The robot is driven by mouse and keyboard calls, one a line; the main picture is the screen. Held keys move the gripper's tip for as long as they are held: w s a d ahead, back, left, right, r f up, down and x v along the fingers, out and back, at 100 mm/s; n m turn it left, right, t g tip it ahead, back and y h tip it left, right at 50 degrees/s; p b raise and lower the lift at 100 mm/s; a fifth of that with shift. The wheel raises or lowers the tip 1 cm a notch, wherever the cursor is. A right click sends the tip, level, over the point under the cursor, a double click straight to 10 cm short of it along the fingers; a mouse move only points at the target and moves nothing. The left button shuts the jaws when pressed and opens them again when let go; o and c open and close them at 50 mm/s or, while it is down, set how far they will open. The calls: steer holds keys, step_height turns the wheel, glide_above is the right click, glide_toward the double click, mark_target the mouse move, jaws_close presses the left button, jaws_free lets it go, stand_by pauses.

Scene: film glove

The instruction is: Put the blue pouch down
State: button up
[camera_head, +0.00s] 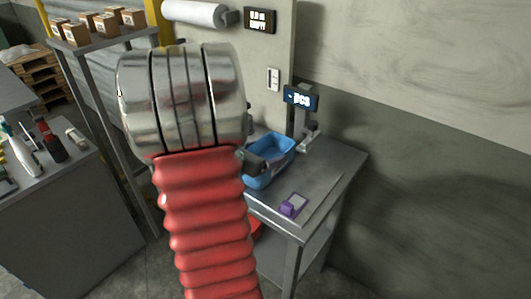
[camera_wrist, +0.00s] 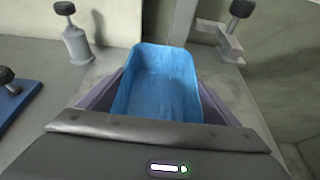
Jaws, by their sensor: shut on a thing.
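The blue pouch (camera_wrist: 160,85) looks like an open-topped blue tray with rounded corners. In the wrist view it is between the two grey-purple fingers of my gripper (camera_wrist: 158,100), which is shut on it. My red and silver arm hides most of my gripper there. I cannot tell whether the pouch touches the bench top.
A purple and white object (camera_head: 294,205) lies near the bench's front. A stand with a small display (camera_head: 301,97) is behind the pouch. A side table (camera_head: 50,200) with bottles stands left, near a shelf of cardboard boxes (camera_head: 105,22). The bench's right part is clear.

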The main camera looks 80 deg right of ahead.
steer(key=shift+f, duration=0.1)
steer(key=o, duration=0.9)
steer(key=shift+w+a+r, duration=0.15)
steer(key=shift+a+r, duration=0.15)
steer(key=shift+a, duration=0.05)
steer(key=v, duration=1.1)
steer(key=shift+w, duration=0.1)
steer(key=shift+a, duration=0.1)
